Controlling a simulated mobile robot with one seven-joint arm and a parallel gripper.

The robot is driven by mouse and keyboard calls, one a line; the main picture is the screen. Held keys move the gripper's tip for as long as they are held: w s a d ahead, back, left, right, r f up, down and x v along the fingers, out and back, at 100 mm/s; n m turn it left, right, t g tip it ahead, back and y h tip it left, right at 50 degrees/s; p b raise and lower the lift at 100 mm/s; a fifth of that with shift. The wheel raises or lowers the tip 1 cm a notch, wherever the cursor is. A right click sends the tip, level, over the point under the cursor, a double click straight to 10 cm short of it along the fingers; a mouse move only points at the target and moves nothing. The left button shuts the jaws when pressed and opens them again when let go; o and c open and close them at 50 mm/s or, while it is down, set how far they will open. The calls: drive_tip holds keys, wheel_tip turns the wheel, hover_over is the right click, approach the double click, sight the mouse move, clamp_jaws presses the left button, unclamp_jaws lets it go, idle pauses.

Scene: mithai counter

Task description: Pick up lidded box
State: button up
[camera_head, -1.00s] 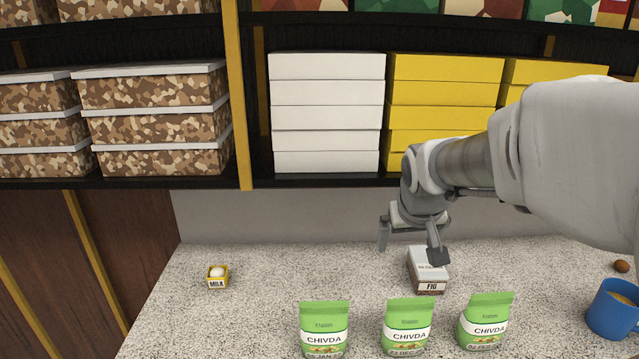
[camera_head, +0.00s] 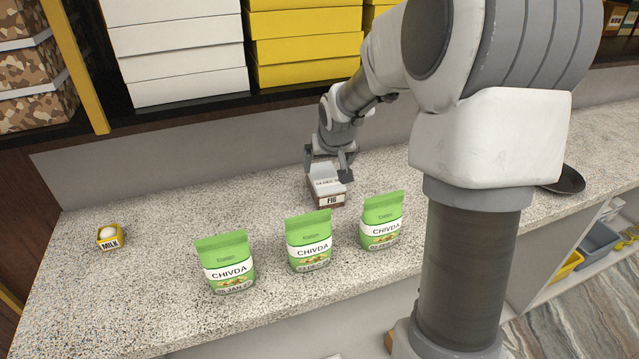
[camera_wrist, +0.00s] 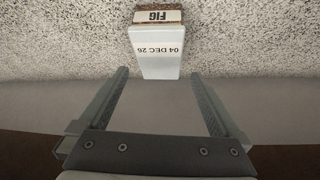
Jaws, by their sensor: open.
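The lidded box (camera_head: 327,187) is small, with a pale lid and a brown speckled body labelled FIG, and sits on the speckled counter behind the green bags. In the wrist view the box (camera_wrist: 157,52) shows its pale lid with "04 DEC 26" and the FIG label, upside down. My gripper (camera_head: 328,176) is at the back of the box, with its fingers near the lid. In the wrist view my gripper (camera_wrist: 160,82) is open and empty, the box lying just beyond and between the fingertips. Part of the lid is hidden by my gripper in the head view.
Three green CHIVDA bags (camera_head: 309,241) stand in front of the box. A small yellow MILK box (camera_head: 110,237) with a pale round piece sits at the left. White boxes (camera_head: 175,55) and yellow boxes (camera_head: 305,45) are stacked on the shelf above. A dark pan (camera_head: 566,180) lies right.

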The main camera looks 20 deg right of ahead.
sight(324, 176)
drive_tip(key=b+x, duration=0.1)
drive_tip(key=x, duration=0.7)
drive_tip(key=shift+w, duration=0.1)
drive_tip(key=shift+c, duration=0.2)
drive_tip(key=c, duration=1.4)
drive_tip(key=shift+o, duration=0.2)
drive_tip(key=shift+d+r, duration=0.1)
drive_tip(key=shift+r, duration=0.75)
drive_tip(key=shift+s+d+f+y+p, duration=0.2)
drive_tip(key=shift+d+y+p, duration=0.2)
drive_tip(key=shift+y+p, duration=0.4)
drive_tip(key=shift+t, duration=0.3)
drive_tip(key=shift+s+d+m+y, duration=0.1)
drive_tip(key=shift+d+m+y, duration=0.4)
drive_tip(key=shift+y, duration=0.2)
